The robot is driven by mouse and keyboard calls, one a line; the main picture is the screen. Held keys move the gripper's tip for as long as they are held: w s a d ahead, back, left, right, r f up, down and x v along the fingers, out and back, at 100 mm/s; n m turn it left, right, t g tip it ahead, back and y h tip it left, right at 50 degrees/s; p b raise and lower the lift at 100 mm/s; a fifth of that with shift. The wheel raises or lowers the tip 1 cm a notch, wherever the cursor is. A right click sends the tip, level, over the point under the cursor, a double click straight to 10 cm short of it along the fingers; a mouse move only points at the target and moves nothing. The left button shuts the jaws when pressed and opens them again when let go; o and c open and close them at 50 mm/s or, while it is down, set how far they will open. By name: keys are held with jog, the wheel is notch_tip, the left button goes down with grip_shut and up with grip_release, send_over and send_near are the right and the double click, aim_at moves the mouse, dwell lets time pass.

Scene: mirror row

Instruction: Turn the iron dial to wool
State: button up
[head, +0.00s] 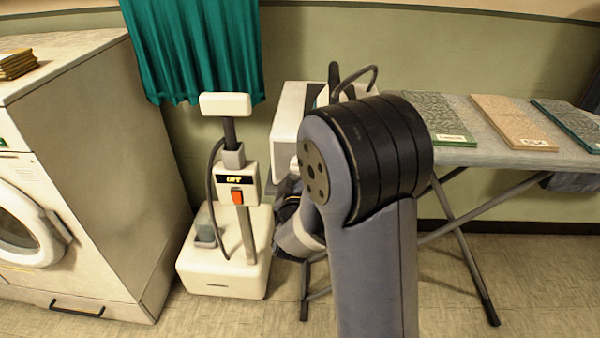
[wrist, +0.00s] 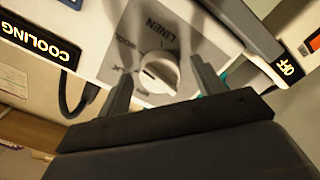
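The iron dial (wrist: 158,74) is a round white knob on a pale panel in the wrist view. The words LINEN and WOOL are printed around it, and a partly hidden word ending in LK sits at its lower left. Which word the dial points to I cannot tell. My gripper (wrist: 162,68) is open, with one dark finger on each side of the dial. Whether the fingers touch it is unclear. In the head view a white housing (head: 288,112) with dark parts shows behind my arm, which hides the dial and my gripper.
The ironing board (head: 470,128) bears several flat folded pieces. A white upright machine (head: 225,262) and a front-loading washer (head: 95,190) stand to the left.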

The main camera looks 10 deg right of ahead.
jog(key=v, duration=1)
jog(key=shift+s+p, duration=0.3)
jog(key=shift+s, duration=0.1)
jog(key=shift+a, duration=0.1)
jog(key=x, duration=1.1)
jog(key=shift+b, duration=0.35)
jog(key=shift+s, duration=0.1)
